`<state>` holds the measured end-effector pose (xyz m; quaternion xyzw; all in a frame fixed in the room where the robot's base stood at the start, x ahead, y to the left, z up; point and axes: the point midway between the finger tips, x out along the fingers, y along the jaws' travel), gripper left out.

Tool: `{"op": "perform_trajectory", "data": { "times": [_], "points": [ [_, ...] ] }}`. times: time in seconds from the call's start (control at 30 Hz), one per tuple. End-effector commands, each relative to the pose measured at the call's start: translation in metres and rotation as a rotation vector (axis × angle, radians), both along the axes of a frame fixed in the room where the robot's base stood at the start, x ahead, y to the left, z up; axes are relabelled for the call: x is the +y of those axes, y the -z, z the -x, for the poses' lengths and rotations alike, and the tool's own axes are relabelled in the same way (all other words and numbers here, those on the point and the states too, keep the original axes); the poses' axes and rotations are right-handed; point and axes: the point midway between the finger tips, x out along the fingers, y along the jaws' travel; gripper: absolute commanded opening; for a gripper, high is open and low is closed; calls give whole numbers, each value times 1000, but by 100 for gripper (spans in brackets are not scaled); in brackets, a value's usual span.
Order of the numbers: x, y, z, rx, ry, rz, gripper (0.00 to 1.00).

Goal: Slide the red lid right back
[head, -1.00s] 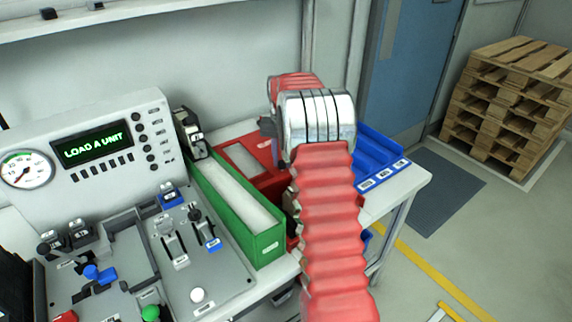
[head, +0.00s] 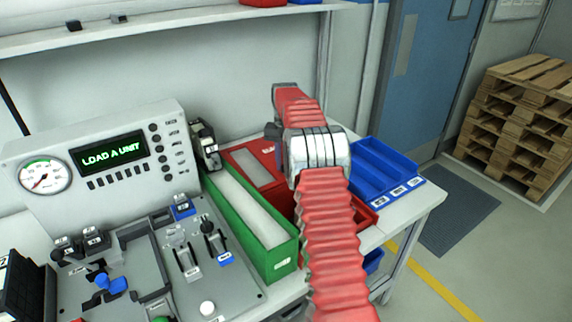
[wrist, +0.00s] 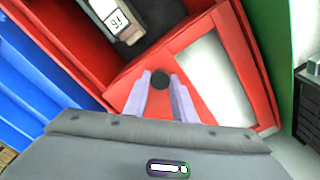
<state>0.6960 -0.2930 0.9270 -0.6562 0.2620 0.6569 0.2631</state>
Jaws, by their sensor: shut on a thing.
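The red lid (head: 237,158) with a pale window lies on a red box beside the green bin in the head view. In the wrist view the lid (wrist: 130,88) fills the middle, with a dark round knob (wrist: 160,79) on it. My gripper (wrist: 161,88) is shut on this knob, one finger on each side. In the head view my gripper (head: 273,131) is mostly hidden behind my red arm.
A green bin (head: 285,258) stands directly left of the red box. A blue tray (head: 400,190) stands to its right. Pallets (head: 515,125) stand on the floor at far right.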

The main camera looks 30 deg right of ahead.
Motion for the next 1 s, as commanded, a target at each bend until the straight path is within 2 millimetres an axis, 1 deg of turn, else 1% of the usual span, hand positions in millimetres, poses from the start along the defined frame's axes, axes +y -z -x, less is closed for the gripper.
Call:
{"op": "perform_trajectory", "data": {
  "times": [0.13,0.17,0.4,0.63,0.77,0.87,1.0],
  "points": [
    [1,1,0,1,-3,0,0],
    [1,1,0,1,-3,0,25],
    [2,0,-1,1,-4,1,42],
    [2,0,-1,0,-4,1,43],
    [1,-4,-1,-1,-4,2,43],
    [1,-12,-1,-1,-4,3,43],
    [1,-30,-1,-2,-4,2,43]
  ]
}}
